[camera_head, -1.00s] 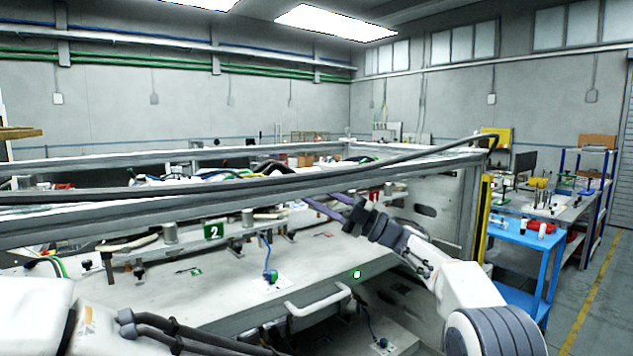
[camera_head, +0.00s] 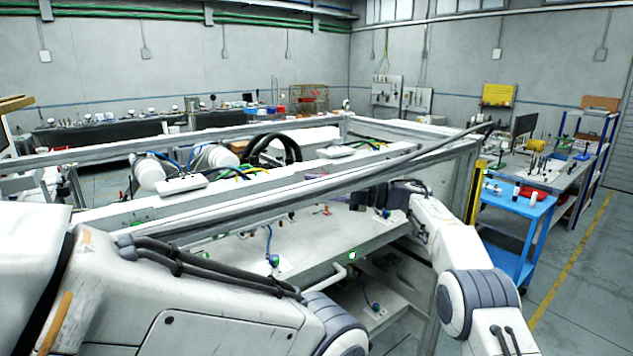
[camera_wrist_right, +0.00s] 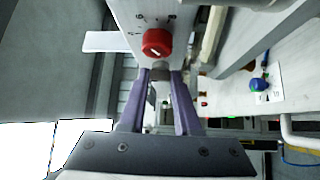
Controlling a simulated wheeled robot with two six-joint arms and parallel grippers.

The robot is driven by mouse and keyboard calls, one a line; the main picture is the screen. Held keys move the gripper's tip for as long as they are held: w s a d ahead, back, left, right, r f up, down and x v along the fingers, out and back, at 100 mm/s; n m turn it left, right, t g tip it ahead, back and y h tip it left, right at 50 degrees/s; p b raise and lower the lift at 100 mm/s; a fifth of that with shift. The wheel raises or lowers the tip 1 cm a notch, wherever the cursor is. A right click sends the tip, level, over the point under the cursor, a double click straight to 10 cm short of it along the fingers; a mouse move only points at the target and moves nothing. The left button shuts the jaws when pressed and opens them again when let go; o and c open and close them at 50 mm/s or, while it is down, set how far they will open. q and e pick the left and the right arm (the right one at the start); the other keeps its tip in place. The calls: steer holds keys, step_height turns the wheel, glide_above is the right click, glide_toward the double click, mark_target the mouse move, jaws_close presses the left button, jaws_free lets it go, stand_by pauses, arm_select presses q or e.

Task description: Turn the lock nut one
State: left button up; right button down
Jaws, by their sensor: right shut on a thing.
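In the right wrist view a red knob (camera_wrist_right: 157,42) sits on a pale panel with printed marks around it. Just below the knob in that picture is a small grey-brown piece (camera_wrist_right: 160,74), which looks like the lock nut. My right gripper (camera_wrist_right: 161,78) has its purple fingers drawn in on this piece, one on each side. The fingertips partly hide it. In the head view my right wrist reaches over the white bench, and its fingers cannot be made out clearly. My left arm fills the lower left of the head view; its gripper is out of view.
A grey frame rail (camera_head: 300,193) crosses in front of the white bench (camera_head: 305,245). A blue-green knob (camera_wrist_right: 258,84) stands on the panel at the right in the wrist view. A blue cart (camera_head: 517,207) stands at the right, with clear floor beside it.

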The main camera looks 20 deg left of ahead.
steer(key=c, duration=0.6)
jaws_free()
steer(key=shift+d, duration=0.1)
steer(key=w+d+f+b, duration=0.1)
steer(key=d+b, duration=0.2)
steer(key=d, duration=0.7)
